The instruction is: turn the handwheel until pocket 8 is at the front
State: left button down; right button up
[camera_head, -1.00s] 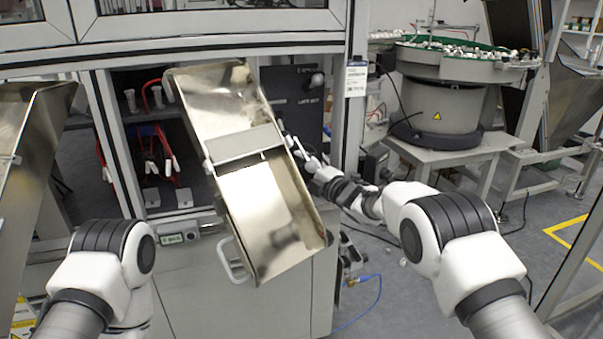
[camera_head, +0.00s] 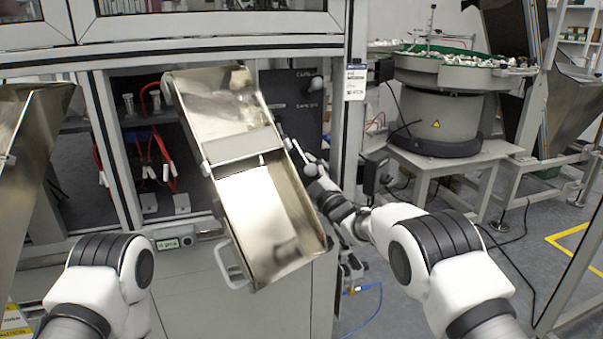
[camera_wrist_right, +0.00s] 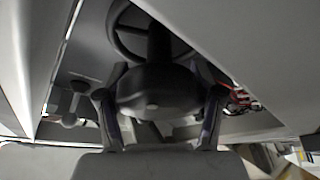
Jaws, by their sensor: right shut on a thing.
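In the right wrist view a dark handwheel (camera_wrist_right: 121,40) with a spoked rim shows at the top. A dark rounded handle (camera_wrist_right: 160,88) stands out from it towards the camera. My right gripper (camera_wrist_right: 162,103) has a finger on each side of this handle and is shut on it. In the head view my right gripper (camera_head: 311,165) is small, beside the right edge of the tilted metal chute, in front of the dark panel. The wheel cannot be made out there. No pocket or pocket number can be read. My left arm shows, but its gripper is out of view.
The tilted metal chute (camera_head: 230,105) with a white handle hangs close to the left of my right gripper. A dark panel (camera_head: 297,100) with a round knob (camera_head: 316,84) stands behind. A bowl feeder (camera_head: 450,75) stands at the right.

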dwell(0.4)
jog(key=o, duration=1)
jog(key=v, duration=1.2)
jog(key=shift+f, duration=0.1)
